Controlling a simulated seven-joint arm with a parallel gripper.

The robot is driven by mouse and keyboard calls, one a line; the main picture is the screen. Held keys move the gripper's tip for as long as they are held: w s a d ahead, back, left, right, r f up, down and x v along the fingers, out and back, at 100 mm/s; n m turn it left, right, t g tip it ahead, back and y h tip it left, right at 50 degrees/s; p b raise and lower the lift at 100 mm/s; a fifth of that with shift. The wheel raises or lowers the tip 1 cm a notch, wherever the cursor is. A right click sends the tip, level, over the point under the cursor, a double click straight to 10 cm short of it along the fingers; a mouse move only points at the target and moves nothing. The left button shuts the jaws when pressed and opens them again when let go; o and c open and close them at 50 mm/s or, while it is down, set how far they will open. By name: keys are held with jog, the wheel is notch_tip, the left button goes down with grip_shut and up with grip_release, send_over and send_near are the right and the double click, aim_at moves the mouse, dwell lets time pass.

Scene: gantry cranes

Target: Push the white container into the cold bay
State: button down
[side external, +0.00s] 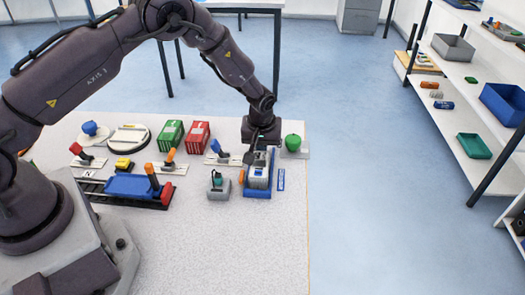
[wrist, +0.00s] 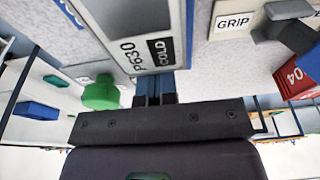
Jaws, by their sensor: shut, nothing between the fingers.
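The white container (side external: 261,172) sits low between the walls of a blue-edged bay (side external: 249,192) near the table's right side. My gripper (side external: 260,149) points down at the container's far end, shut and empty. In the wrist view its fingertips (wrist: 155,88) are close to the labelled end; whether they touch it I cannot tell. A blue sign (side external: 281,180) lies right of the bay, its text unreadable.
A green knob (side external: 292,142) stands right of my gripper. A blue-handled lever (side external: 217,147), red container (side external: 197,135) and green container (side external: 171,135) stand to the left. A grey device (side external: 218,186) is left of the bay. The table's front right is clear.

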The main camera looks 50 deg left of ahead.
jog(key=shift+s+d, duration=0.4)
jog(key=shift+w+a, duration=0.45)
notch_tip(320, 180, up, 7)
dwell(0.6)
